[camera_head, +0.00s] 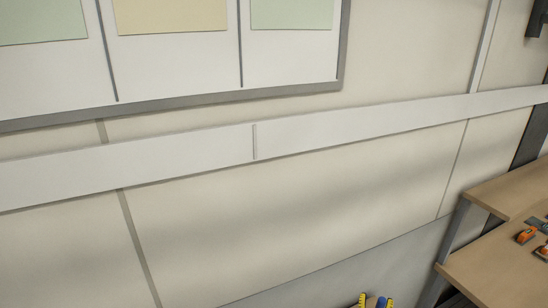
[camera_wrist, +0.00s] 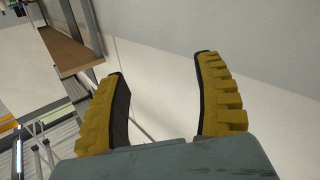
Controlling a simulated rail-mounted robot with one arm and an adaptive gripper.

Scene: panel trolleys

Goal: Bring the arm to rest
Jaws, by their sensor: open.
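My gripper (camera_wrist: 160,67) shows in the wrist view, with its two yellow ribbed fingers spread wide apart. Nothing is between the fingers; behind the gap are a pale floor or wall surface and thin metal bars. The blue-grey gripper body fills the bottom of that view. In the head view, small yellow-and-dark tips with a blue piece (camera_head: 381,302) poke in at the bottom edge; I cannot tell what they belong to.
A brown workbench (camera_head: 500,262) with small orange items (camera_head: 526,235) stands at the lower right. A wall board (camera_head: 170,55) with coloured sheets hangs at the upper left, above a long white rail (camera_head: 190,160). A brown shelf edge (camera_wrist: 70,50) is left of the fingers.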

